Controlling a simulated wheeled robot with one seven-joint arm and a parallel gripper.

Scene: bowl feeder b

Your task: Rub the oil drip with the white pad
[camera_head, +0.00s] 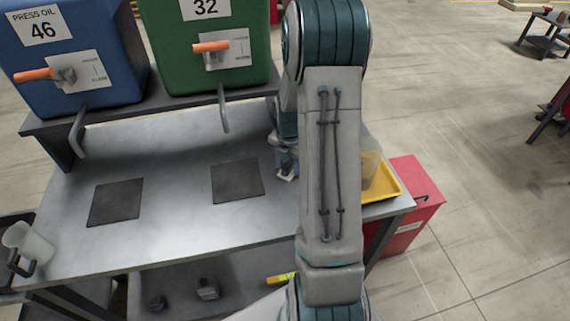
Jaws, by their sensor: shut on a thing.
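My gripper (286,163) is low over the right half of the grey metal bench (160,160), just right of the right dark square mat. My own arm hides part of it. It is shut on the white pad (287,177), of which only a small pale edge shows below the fingers, at or close to the bench top. I cannot make out the oil drip; the gripper, pad or arm may cover it.
A blue tank (75,85) and a green tank (205,75) with spouts stand at the back. Dark mats (115,202) (237,181) lie on the bench. A yellow tray (385,187) holds a clear jug (370,165) at right. Another jug (30,243) is left; a red cabinet (410,220) stands right.

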